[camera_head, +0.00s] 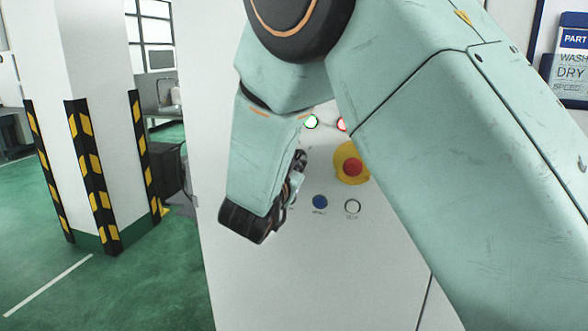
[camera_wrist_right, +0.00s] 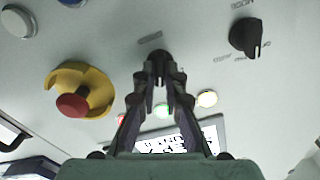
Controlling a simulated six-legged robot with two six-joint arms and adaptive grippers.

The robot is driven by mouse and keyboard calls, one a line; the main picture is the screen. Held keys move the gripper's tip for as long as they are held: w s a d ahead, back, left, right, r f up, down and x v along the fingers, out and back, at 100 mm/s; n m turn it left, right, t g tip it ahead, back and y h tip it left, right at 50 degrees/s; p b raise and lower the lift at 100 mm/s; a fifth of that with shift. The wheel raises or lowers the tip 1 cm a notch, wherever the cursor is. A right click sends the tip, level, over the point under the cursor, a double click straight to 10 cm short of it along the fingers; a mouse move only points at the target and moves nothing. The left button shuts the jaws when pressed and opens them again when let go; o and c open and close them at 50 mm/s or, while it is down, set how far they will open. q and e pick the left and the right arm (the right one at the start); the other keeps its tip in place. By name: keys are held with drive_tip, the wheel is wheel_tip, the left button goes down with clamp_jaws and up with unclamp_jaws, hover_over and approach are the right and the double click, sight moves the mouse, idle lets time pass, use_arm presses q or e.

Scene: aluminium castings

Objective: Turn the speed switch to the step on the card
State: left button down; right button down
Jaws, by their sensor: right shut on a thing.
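In the wrist view my right gripper (camera_wrist_right: 160,82) has its two fingers closed around a black knob (camera_wrist_right: 158,58) on the grey panel, with a small unreadable label beside it. A second black rotary knob (camera_wrist_right: 246,37) with printed marks stands apart to the right. I cannot read which of them is the speed switch. In the head view my right gripper (camera_head: 292,182) is at the panel, mostly hidden by my arm, which also hides the knobs. The card (camera_head: 572,62) at the upper right shows PART, WASH, DRY and SPEED; its speed value is unreadable. My left gripper is not in view.
A red stop button on yellow (camera_head: 352,166), a blue button (camera_head: 320,202) and a white button (camera_head: 352,206) sit near the gripper. A striped pillar (camera_head: 95,150) stands left on open green floor.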

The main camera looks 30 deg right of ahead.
drive_tip(key=shift+m+b, duration=1.5)
drive_tip(key=shift+m, duration=0.7)
drive_tip(key=c, duration=1.4)
unclamp_jaws()
drive_tip(key=shift+s+r, duration=0.15)
drive_tip(key=shift+s, duration=0.1)
drive_tip(key=shift+w, duration=0.1)
drive_tip(key=shift+w, duration=0.1)
wheel_tip(320, 180, up, 10)
drive_tip(key=shift+f, duration=0.1)
